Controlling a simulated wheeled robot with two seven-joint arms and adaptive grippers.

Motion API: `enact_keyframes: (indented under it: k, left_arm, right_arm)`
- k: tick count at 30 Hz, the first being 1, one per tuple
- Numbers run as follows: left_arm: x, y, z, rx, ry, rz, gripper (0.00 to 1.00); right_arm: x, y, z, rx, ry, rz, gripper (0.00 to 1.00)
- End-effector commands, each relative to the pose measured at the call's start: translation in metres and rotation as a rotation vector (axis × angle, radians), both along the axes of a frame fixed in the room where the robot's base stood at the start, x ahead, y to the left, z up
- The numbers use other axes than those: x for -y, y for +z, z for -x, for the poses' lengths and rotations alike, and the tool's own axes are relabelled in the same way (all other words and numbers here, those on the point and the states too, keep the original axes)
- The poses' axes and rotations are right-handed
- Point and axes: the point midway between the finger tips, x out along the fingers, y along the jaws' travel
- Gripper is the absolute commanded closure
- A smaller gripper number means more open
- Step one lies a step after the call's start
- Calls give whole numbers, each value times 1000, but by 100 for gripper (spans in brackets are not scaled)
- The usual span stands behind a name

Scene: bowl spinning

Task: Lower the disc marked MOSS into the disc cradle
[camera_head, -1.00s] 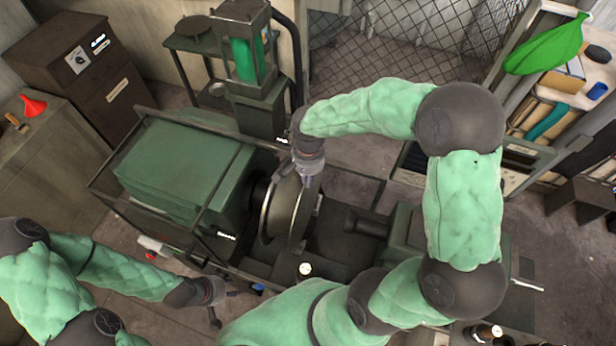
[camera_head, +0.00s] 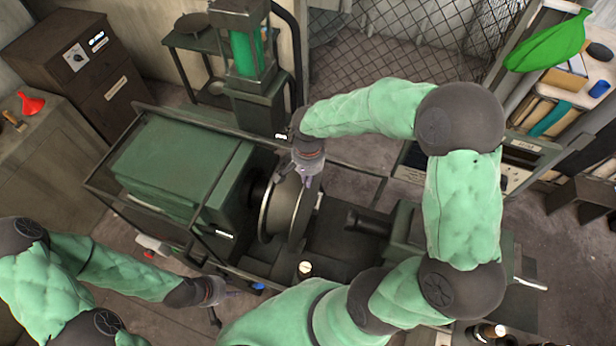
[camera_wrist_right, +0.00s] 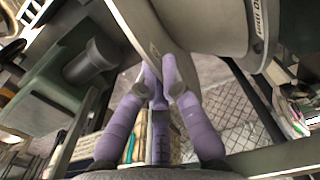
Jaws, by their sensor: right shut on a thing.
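My right gripper (camera_head: 308,182) is shut on the upper rim of a grey disc (camera_head: 301,222), which stands upright over the lathe bed. In the right wrist view the fingers (camera_wrist_right: 166,75) pinch the thin edge of the disc (camera_wrist_right: 142,28). A thicker round plate (camera_wrist_right: 235,25) is close beside it; the lettering on its rim is cut off. I cannot read MOSS on the held disc. I cannot make out the disc cradle for certain. My left gripper (camera_head: 222,300) is low at the left, empty, with its fingers spread apart.
The green lathe headstock (camera_head: 175,165) is left of the disc, inside a metal frame. The tailstock (camera_head: 400,235) is to its right. A small white-topped bottle (camera_head: 305,268) is close in front. A press with a green cylinder (camera_head: 245,55) stands behind.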

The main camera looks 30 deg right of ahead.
Motion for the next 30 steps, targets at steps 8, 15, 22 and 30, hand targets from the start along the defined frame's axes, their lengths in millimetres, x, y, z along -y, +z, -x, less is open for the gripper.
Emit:
enact_keyframes:
  k: [8, 15, 22, 30]
  left_arm:
    - [0, -4, 0, 0, 0, 0, 60]
    - [0, -10, 0, 0, 0, 0, 60]
    - [0, -13, 0, 0, 0, 0, 60]
    - [0, -12, 0, 0, 0, 0, 60]
  right_arm:
    - [0, -3, -1, 3, -1, 0, 100]
    - [0, -9, -1, 3, -1, 0, 100]
    - [0, -12, -1, 2, 0, -1, 100]
    - [0, -11, -1, 1, 0, 0, 70]
